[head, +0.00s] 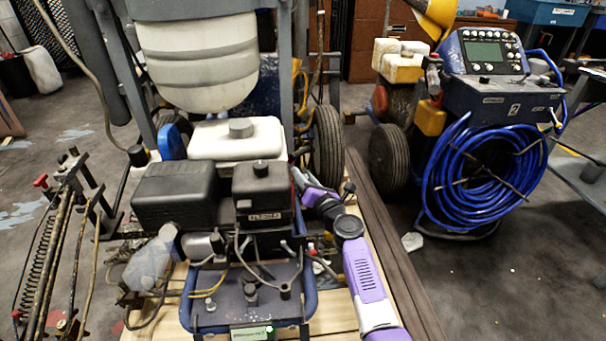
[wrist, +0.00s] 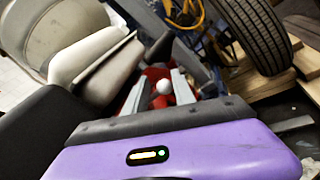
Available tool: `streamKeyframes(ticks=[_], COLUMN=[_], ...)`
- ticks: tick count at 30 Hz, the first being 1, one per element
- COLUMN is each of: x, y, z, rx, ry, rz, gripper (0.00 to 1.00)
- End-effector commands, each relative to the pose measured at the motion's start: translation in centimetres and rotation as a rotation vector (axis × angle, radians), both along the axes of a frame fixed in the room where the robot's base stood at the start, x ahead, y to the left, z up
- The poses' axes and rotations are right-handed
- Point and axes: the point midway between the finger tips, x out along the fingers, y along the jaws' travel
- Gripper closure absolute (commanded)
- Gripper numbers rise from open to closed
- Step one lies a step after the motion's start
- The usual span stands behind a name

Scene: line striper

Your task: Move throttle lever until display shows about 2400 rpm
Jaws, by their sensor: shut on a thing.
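A small white round knob (wrist: 163,87), which looks like the throttle lever's end, sits above red parts in the wrist view. My gripper (wrist: 157,93) has its grey fingers on either side of the knob and is shut on it. In the head view, my gripper (head: 298,180) reaches the right side of the engine (head: 262,190); the lever is hidden there. A small green display (head: 252,333) is at the bottom edge of the head view, partly cut off, and its reading is too small to tell.
The black air-filter cover (head: 172,192) and white fuel tank (head: 236,138) crowd the lever. A black tyre (head: 328,145) stands behind it. A second machine with a screen panel (head: 486,50) and blue hose (head: 480,170) stands at right.

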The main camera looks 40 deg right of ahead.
Motion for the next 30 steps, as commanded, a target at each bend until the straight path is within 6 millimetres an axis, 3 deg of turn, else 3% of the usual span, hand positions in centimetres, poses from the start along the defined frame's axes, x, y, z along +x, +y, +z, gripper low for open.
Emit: streamKeyframes(ticks=[3,4,7,20,30], x=[0.0,0.0,0.0,-0.4,-5.0], y=[0.4,0.4,0.4,0.3,1.6], z=[-0.7,-0.7,-0.7,-0.2,-0.2], rx=[-0.003,-0.003,-0.002,-0.002,-0.002], ry=[0.012,0.012,0.012,0.005,0.008], rz=[0.009,0.009,0.009,0.004,0.007], gripper=[1.00,0.67,0.48,0.48,0.48])
